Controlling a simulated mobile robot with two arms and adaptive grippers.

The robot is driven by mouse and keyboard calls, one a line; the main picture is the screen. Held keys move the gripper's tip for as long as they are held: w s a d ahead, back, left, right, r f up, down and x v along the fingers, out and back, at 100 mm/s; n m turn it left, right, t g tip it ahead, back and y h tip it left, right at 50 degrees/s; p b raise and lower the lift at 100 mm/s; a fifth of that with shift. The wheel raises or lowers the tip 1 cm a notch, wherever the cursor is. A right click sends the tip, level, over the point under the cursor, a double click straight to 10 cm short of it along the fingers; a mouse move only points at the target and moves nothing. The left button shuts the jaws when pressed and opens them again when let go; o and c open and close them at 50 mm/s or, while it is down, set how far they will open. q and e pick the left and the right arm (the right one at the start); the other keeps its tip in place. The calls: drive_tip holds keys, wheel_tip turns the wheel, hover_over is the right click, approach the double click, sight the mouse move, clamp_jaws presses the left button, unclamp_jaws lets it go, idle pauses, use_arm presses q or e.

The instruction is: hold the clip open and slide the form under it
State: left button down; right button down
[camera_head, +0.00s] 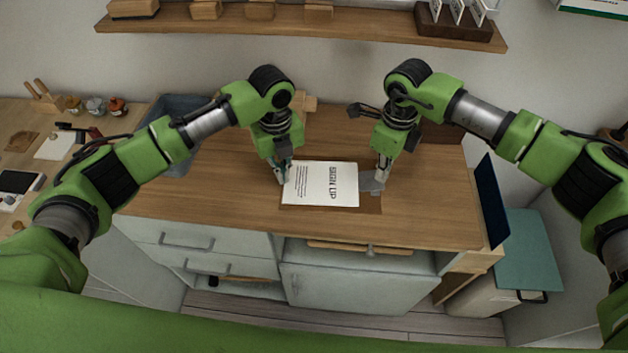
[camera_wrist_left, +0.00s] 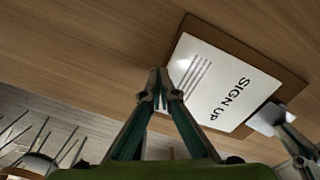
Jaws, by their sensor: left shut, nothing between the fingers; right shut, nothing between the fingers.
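The form (camera_head: 320,184), a white sheet printed SIGN UP, lies on a brown clipboard (camera_head: 369,207) on the wooden counter; the form also shows in the left wrist view (camera_wrist_left: 215,85). The grey metal clip (camera_head: 367,183) is at the clipboard's right end, against the form's right edge. I cannot tell whether that edge is under it. My right gripper (camera_head: 379,181) is shut with its tips at the clip, partly covering it. My left gripper (camera_head: 283,178) is shut and empty at the form's left edge; its closed tips show in the left wrist view (camera_wrist_left: 159,90).
A grey-blue bin (camera_head: 182,108) stands at the counter's back left. A dark blue upright panel (camera_head: 492,202) is at the right edge. A wooden shelf (camera_head: 300,31) runs along the wall above. The counter in front of the clipboard is clear.

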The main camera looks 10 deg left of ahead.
sight(299, 181)
use_arm(q)
drive_tip(key=shift+s+d+f, duration=0.1)
drive_tip(key=shift+d+f, duration=0.05)
drive_tip(key=shift+d, duration=1.75)
idle(1.2)
drive_tip(key=shift+r, duration=0.2)
drive_tip(key=shift+a+r, duration=0.2)
drive_tip(key=shift+r, duration=0.3)
drive_tip(key=shift+d, duration=0.1)
idle(0.4)
drive_tip(key=shift+w+d, duration=0.2)
drive_tip(key=shift+d, duration=0.55)
drive_tip(key=shift+r, duration=0.1)
drive_tip(key=shift+r, duration=2.9)
